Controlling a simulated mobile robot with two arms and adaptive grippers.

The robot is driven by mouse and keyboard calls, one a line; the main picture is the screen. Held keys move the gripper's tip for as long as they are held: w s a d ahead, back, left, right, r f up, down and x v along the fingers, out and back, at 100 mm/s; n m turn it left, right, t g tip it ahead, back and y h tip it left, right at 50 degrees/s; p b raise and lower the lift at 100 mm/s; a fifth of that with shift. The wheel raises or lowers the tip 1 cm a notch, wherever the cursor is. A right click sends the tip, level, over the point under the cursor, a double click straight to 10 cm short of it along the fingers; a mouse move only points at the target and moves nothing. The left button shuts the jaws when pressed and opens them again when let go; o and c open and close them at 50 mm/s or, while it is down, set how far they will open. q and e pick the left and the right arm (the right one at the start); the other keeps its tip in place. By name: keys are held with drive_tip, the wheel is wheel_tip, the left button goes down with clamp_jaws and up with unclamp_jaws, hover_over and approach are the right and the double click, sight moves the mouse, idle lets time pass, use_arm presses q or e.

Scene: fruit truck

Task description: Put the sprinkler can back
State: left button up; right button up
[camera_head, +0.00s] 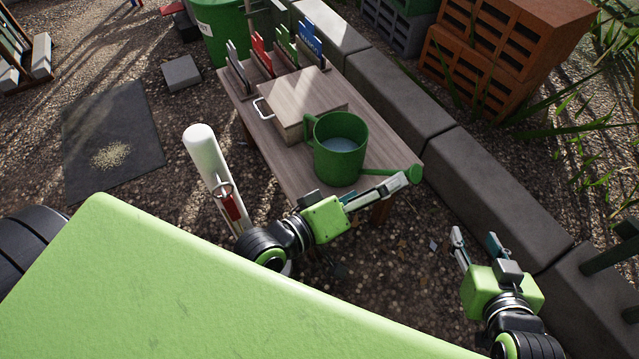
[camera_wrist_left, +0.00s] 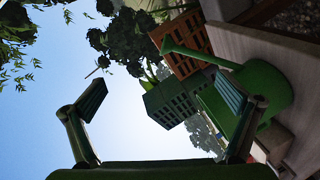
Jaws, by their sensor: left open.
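The green sprinkler can (camera_head: 339,160) stands upright on the near right part of the wooden table (camera_head: 278,168), its opening up and its spout pointing right. It also shows at the right of the left wrist view (camera_wrist_left: 264,84), partly hidden behind one finger. My left gripper (camera_head: 385,190) is open beside the can at the table's near edge, its fingers close to the spout. The left wrist view shows its fingers wide apart (camera_wrist_left: 160,95) with nothing held; contact with the can is unclear. My right gripper (camera_head: 475,240) is open and empty, right of the table.
A wooden box (camera_head: 300,105) with a handle lies on the table behind the can. Several coloured signs (camera_head: 262,58) stand at the back. A concrete kerb (camera_head: 400,100) runs along the right, with orange crates (camera_head: 475,75) beyond. A white post (camera_head: 203,150) stands left.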

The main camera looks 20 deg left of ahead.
use_arm(q)
drive_tip(key=s+a+f+m+g+y, duration=0.2)
drive_tip(key=a+m+y, duration=0.3)
drive_tip(key=a+m, duration=0.3)
drive_tip(key=a, duration=0.2)
drive_tip(key=shift+s+a+m+y, duration=0.15)
drive_tip(key=shift+a+m+y, duration=0.15)
drive_tip(key=shift+f, duration=0.1)
